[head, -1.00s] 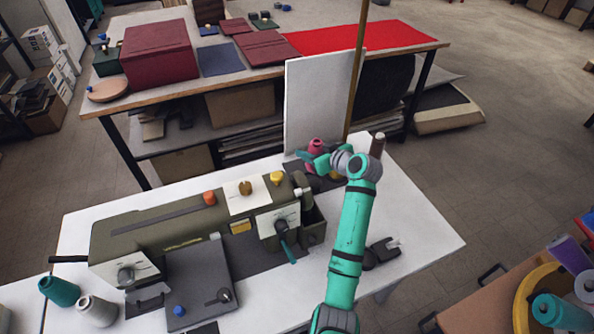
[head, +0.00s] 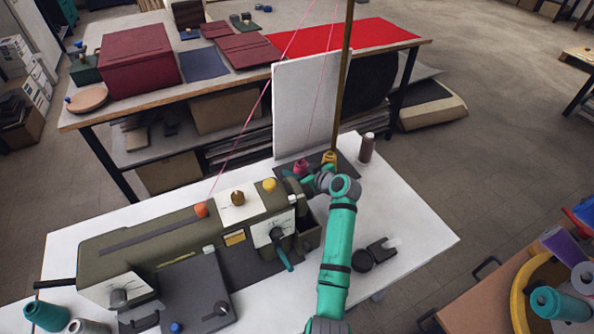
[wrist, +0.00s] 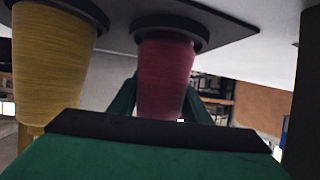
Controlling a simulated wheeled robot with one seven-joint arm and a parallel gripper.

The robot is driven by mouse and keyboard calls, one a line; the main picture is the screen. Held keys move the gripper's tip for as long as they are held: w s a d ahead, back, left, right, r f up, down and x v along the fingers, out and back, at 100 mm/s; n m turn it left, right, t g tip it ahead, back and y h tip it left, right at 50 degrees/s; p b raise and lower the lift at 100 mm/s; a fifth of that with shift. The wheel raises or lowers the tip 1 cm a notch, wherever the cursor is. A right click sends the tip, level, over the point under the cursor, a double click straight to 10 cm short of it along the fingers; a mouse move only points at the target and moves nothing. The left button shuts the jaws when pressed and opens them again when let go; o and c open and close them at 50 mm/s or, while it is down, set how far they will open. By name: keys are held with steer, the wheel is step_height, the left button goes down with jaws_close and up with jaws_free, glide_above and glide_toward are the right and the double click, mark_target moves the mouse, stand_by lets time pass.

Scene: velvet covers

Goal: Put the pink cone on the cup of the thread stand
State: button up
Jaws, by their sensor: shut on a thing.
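The pink cone (head: 301,167) stands at the left part of the thread stand's dark base (head: 347,167), beside the yellow cone (head: 329,158). My gripper (head: 300,174) reaches in from the right and is shut on it. In the wrist view the pink cone (wrist: 165,75) is between my two fingers, its wide end against a dark round cup (wrist: 190,27), with no clear gap. The yellow cone (wrist: 55,60) sits in the neighbouring cup. The stand's brass pole (head: 345,75) rises behind. Pink thread (head: 243,125) runs down to the sewing machine.
The olive sewing machine (head: 170,233) is left of my arm. A white panel (head: 305,110) stands behind the cones. A brown spool (head: 367,148) stands right of the stand. A dark clamp-like item (head: 375,253) lies right of my arm. The white table's right side (head: 415,225) is clear.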

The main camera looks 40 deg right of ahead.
steer(key=shift+s+f, duration=0.1)
steer(key=shift+f, duration=0.1)
steer(key=o, duration=1.1)
steer(key=shift+c, duration=0.2)
steer(key=shift+r, duration=0.1)
steer(key=shift+s+a+r, duration=0.1)
steer(key=shift+s+r, duration=0.1)
steer(key=shift+s, duration=0.15)
steer(key=d+v, duration=0.1)
steer(key=v, duration=1)
steer(key=shift+s+a, duration=0.15)
steer(key=shift+a, duration=0.25)
